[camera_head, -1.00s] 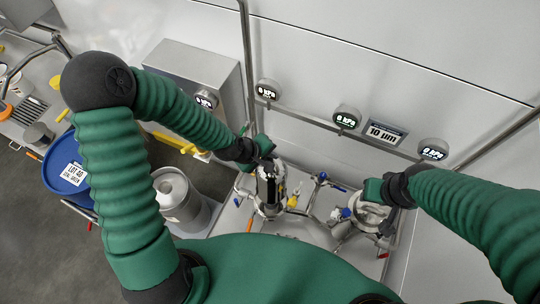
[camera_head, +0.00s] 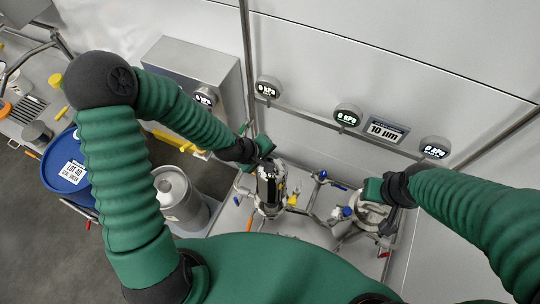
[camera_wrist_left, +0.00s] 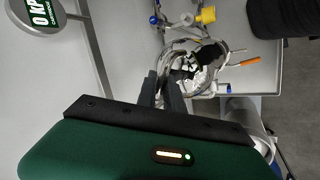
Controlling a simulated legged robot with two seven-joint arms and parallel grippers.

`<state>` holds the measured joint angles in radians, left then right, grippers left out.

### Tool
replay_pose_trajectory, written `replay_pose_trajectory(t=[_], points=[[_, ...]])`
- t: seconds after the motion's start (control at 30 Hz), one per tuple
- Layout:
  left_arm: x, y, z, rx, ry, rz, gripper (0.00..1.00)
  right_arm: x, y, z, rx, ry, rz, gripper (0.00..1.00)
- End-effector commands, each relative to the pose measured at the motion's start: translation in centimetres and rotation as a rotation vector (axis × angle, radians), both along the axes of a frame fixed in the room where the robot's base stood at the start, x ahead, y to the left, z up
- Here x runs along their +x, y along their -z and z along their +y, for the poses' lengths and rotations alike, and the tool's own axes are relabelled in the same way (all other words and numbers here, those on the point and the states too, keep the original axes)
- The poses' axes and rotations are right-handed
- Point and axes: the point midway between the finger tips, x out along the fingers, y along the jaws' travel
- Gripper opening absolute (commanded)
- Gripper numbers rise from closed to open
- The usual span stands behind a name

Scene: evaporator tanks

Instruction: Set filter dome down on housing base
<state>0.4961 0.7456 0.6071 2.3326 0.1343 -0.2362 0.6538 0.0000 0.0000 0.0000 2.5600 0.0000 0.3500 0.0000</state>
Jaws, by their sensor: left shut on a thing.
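The filter dome (camera_head: 270,186) is a dark, glossy upright cylinder with bright reflections, left of the middle of the metal bench. My left gripper (camera_head: 263,160) is shut on it near its top. In the left wrist view, my gripper fingers (camera_wrist_left: 166,92) reach to the near side of the dome (camera_wrist_left: 203,62), seen from above. The housing base (camera_head: 268,211) shows as a metal ring at the dome's lower end; whether they touch cannot be told. My right gripper (camera_head: 374,194) is at a round metal fitting (camera_head: 370,214) at right; its fingers are too small to read.
Blue- and yellow-handled valves (camera_head: 322,176) and pipes stand close to the right of the dome. Gauges (camera_head: 347,115) line the wall rail behind. A steel canister (camera_head: 174,192) and blue drum (camera_head: 66,172) stand at left.

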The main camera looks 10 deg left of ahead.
Motion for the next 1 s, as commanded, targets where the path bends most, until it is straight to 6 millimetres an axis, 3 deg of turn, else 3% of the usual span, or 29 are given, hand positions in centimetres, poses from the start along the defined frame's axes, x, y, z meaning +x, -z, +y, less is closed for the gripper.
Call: replay_pose_trajectory(t=[1.0], points=[[0.1,2.7,0.0,0.000,0.000,-0.004,0.00,0.0,2.2,0.0,0.000,0.000,0.000,0.36]])
